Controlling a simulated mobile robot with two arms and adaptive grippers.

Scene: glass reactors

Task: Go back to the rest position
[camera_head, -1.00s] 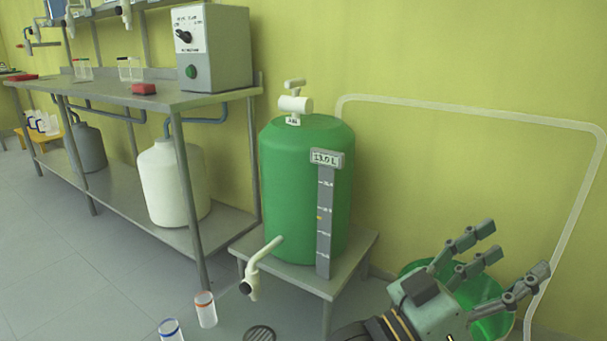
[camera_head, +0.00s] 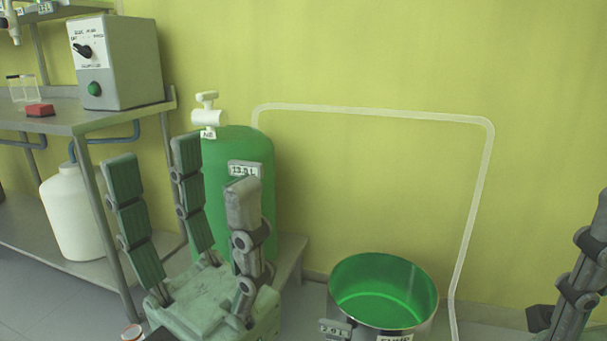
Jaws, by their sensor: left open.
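My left gripper (camera_head: 188,205) stands in the lower left middle of the head view. Its three fingers point up, spread apart, with nothing between them. It is in front of the green tank (camera_head: 240,150) and hides much of the tank's front and stand. Part of my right gripper (camera_head: 580,275) shows at the right edge. Only some finger links are in view, so its opening cannot be judged.
A metal bucket with green inside (camera_head: 385,295) stands on the floor between the grippers. A clear tube (camera_head: 480,180) runs along the yellow wall. At left, a steel bench (camera_head: 75,118) carries a control box (camera_head: 122,65), with a white jug (camera_head: 75,215) below.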

